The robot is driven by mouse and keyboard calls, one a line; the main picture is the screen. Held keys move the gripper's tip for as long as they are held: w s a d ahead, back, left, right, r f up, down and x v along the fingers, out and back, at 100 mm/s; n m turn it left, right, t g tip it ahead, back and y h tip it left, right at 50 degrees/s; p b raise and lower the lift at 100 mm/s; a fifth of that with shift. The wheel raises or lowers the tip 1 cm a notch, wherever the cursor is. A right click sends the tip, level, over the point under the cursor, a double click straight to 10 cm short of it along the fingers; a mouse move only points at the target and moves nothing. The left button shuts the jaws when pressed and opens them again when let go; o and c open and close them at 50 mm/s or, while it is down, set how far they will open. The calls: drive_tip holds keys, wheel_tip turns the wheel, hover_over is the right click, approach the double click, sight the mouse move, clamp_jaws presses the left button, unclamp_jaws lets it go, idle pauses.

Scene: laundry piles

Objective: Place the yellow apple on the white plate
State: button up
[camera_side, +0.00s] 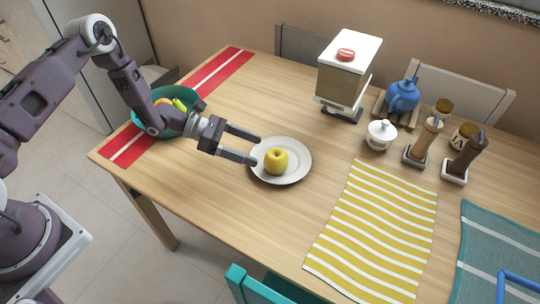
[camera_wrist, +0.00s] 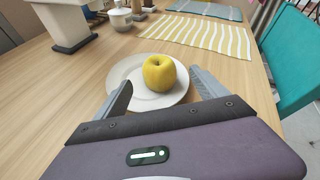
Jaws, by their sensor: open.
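No finger touches the apple as far as I can see. In the wrist view the apple (camera_wrist: 159,73) stands on the plate (camera_wrist: 122,73), ahead of and between the two open fingers (camera_wrist: 160,88). The near rim of the plate is partly hidden by the fingers there.
A teal bowl (camera_side: 146,128) with fruit stands behind my wrist on a red runner (camera_side: 228,70). A yellow striped cloth (camera_side: 375,232) lies right of the plate. A dispenser (camera_side: 343,83), white sugar pot (camera_side: 381,134) and mills (camera_side: 424,140) stand toward the back. Bare table lies in front of the plate.

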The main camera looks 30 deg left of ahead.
drive_tip(key=v, duration=0.4)
drive_tip(key=s+d+r+m+g+y, duration=0.1)
drive_tip(key=s+r+m+g+y, duration=0.1)
drive_tip(key=s+r+m, duration=0.45)
drive_tip(key=s+d+r+m+g+y, duration=0.15)
drive_tip(key=r+m, duration=0.25)
drive_tip(key=r, duration=0.6)
drive_tip(key=s+d+r+m+g+y, duration=0.1)
drive_tip(key=s+d+r+m+g, duration=0.1)
drive_tip(key=s+r+m, duration=0.45)
drive_tip(key=s+a+r+m+t+y, duration=0.3)
drive_tip(key=s+a+r+m+y, duration=0.1)
drive_tip(key=s, duration=0.4)
drive_tip(key=s+a+r+m+t+y, duration=0.3)
drive_tip(key=s+a+r+y, duration=0.1)
drive_tip(key=s, duration=0.4)
drive_tip(key=shift+a+m, duration=0.4)
drive_tip(key=shift+a, duration=0.35)
drive_tip(key=shift+r, duration=0.15)
